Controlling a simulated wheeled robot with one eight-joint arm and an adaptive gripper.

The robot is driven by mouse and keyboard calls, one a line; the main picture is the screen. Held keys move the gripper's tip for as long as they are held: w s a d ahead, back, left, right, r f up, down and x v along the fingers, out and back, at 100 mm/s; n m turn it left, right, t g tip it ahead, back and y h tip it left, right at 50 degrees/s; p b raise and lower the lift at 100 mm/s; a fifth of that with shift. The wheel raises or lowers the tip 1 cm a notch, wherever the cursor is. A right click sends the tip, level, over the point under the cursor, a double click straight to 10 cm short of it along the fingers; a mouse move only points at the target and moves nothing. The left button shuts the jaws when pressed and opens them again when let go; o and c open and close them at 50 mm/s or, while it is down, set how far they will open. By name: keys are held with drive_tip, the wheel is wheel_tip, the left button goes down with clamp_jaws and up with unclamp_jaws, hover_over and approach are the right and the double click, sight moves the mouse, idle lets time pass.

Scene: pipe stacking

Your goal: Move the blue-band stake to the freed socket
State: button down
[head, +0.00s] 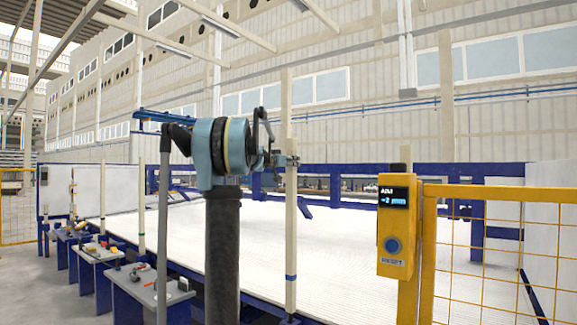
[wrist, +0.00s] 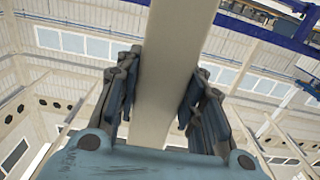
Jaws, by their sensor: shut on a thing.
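The blue-band stake (head: 291,225) is a tall pale post with a dark blue band low on it. It stands about upright right of the centre in the head view. My gripper (head: 287,160) is shut on its upper part. In the wrist view the stake (wrist: 170,75) runs between the two dark fingers of my gripper (wrist: 160,95), with a finger against each side. The stake's lower end is close to a dark blue part at the bottom of the head view; I cannot tell whether it sits in a socket. No empty socket shows clearly.
Other pale stakes (head: 141,200) (head: 102,200) stand at the left along the white bed (head: 230,235). Small grey tables (head: 150,290) with tools line its near left side. A yellow post with a display (head: 393,230) and a yellow mesh fence (head: 500,250) stand at the right.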

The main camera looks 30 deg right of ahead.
sight(289, 171)
drive_tip(key=shift+f, duration=2.4)
drive_tip(key=c, duration=1)
unclamp_jaws()
